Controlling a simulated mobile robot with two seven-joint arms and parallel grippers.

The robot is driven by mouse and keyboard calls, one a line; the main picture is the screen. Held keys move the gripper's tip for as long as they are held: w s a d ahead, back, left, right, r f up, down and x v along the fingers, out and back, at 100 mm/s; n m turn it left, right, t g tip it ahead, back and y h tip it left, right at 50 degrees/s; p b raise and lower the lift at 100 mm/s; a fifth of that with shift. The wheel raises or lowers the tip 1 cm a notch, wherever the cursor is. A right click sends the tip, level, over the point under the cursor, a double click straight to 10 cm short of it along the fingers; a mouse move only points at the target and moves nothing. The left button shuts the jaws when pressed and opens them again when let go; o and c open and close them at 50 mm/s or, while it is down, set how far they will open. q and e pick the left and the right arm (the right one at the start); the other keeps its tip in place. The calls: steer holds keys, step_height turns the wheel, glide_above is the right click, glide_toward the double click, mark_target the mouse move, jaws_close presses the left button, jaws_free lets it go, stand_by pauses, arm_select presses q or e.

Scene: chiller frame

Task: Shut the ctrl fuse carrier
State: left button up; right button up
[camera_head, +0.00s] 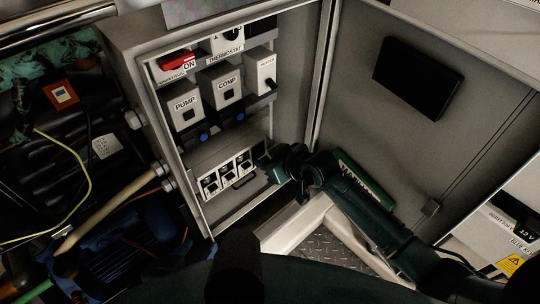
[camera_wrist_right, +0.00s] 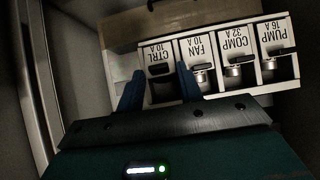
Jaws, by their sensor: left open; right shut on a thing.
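The fuse block (camera_head: 200,172) sits low in the open cabinet. It shows upside down in the right wrist view, with its label strip (camera_wrist_right: 198,48) reading CTRL, FAN, COMP and PUMP. The dark ctrl fuse carrier (camera_wrist_right: 160,70) is at the left end there; its exact tilt is hard to tell. My right gripper (camera_head: 268,168) is at the block's right end, and its blue fingers (camera_wrist_right: 159,88) stand on either side of the ctrl carrier, shut on it. In the head view the gripper hides that end. My left gripper (camera_head: 238,262) is a dark shape at the bottom, fingers unclear, away from the block.
The PUMP (camera_head: 185,107) and COMP (camera_head: 224,88) units and a red switch (camera_head: 176,63) are above the block. The cabinet door (camera_head: 380,130) stands open at right. In the wrist view, the fan carrier (camera_wrist_right: 201,74) is right beside the right finger.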

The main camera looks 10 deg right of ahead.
steer(key=o, duration=0.7)
steer(key=p+v, duration=0.2)
steer(key=v, duration=1.1)
steer(key=shift+d, duration=0.1)
